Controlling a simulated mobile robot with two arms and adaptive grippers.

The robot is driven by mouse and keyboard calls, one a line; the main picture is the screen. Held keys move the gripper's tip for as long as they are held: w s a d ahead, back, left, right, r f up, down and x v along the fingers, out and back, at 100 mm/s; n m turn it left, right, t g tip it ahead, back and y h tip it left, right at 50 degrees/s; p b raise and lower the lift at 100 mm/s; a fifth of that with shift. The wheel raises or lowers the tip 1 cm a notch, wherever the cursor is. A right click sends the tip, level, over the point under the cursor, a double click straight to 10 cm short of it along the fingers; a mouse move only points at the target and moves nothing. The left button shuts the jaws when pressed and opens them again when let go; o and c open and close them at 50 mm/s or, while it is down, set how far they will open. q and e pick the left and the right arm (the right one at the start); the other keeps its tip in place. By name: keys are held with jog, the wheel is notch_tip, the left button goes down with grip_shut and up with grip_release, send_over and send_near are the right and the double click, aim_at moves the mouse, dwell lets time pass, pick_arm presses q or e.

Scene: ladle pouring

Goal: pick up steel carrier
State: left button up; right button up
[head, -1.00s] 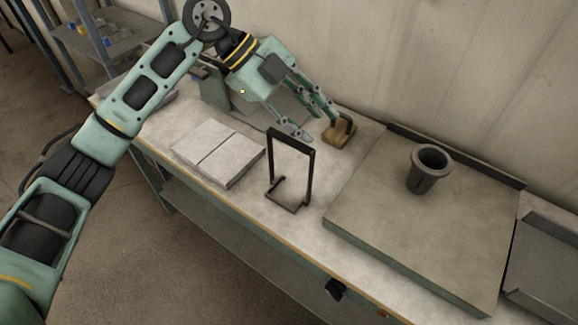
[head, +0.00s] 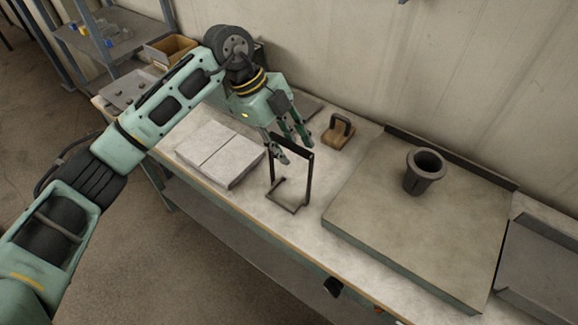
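The steel carrier, as I take it, is the dark upright frame (head: 309,178) standing on the workbench, with a small open foot at its base. My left gripper (head: 295,154) is at the top bar of the frame, its fingers pointing down and apart. The fingers overlap the top bar in the picture; I cannot tell whether they touch it. Nothing shows between the fingers except part of that bar. My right gripper is not in view.
Pale slabs (head: 221,154) lie left of the frame. A wooden block with a dark handle (head: 338,135) stands behind it. A raised plate (head: 400,220) on the right bears a dark cup (head: 424,172). A grey tray (head: 545,262) is at far right. A wall runs behind the bench.

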pick_arm(q)
jog(key=shift+f, duration=0.25)
dwell(0.5)
grip_shut()
dwell(0.4)
dwell(0.4)
